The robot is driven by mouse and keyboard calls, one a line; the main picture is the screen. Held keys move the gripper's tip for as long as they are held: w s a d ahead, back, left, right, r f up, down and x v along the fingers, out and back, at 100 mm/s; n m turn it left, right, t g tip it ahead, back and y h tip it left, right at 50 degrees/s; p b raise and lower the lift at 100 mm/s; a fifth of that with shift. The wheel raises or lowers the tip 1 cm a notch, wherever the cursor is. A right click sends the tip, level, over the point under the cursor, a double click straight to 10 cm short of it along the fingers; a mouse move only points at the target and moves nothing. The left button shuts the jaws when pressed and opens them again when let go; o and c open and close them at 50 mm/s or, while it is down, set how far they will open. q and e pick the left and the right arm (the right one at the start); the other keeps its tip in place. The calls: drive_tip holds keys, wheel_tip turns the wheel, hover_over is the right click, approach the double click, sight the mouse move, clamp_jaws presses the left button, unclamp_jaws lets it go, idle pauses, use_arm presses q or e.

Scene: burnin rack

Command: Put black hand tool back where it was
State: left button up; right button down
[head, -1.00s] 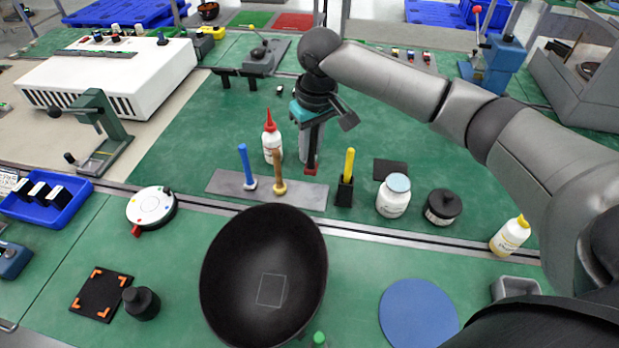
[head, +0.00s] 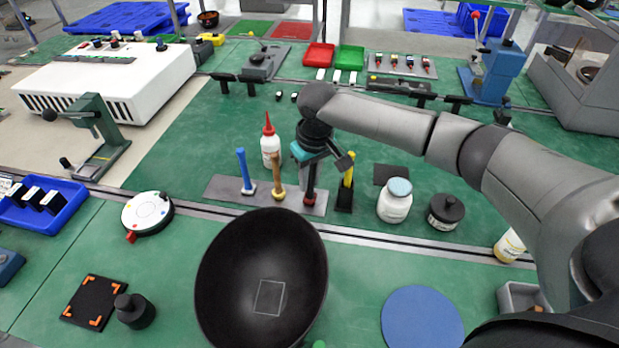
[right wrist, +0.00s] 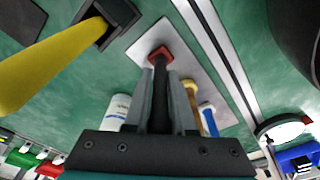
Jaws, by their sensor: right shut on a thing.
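The black hand tool (head: 311,181) is upright in my right gripper (head: 312,166), its red lower end at the right part of a grey plate (head: 222,189). In the right wrist view, the gripper's two fingers (right wrist: 167,95) are shut around the tool's black handle (right wrist: 160,90), and its red end (right wrist: 160,54) is against or just above the plate (right wrist: 150,38). I cannot tell whether it is seated. A blue-handled tool (head: 245,170) and a wooden-handled tool (head: 278,175) stand on the same plate to its left. My left gripper is not in view.
A yellow-handled tool (head: 348,170) in a black holder stands close on the right. A white red-tipped bottle (head: 270,148) stands behind the plate. A white jar (head: 394,203) and a black lidded pot (head: 445,211) are farther right.

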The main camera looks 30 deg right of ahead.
drive_tip(key=c, duration=0.8)
unclamp_jaws()
drive_tip(key=shift+f, duration=0.1)
drive_tip(key=shift+o, duration=0.2)
wheel_tip(320, 180, up, 12)
drive_tip(key=s+p, duration=0.1)
drive_tip(key=p, duration=0.1)
drive_tip(key=shift+s+p, duration=0.25)
drive_tip(key=shift+p, duration=0.15)
drive_tip(key=shift+d, duration=0.1)
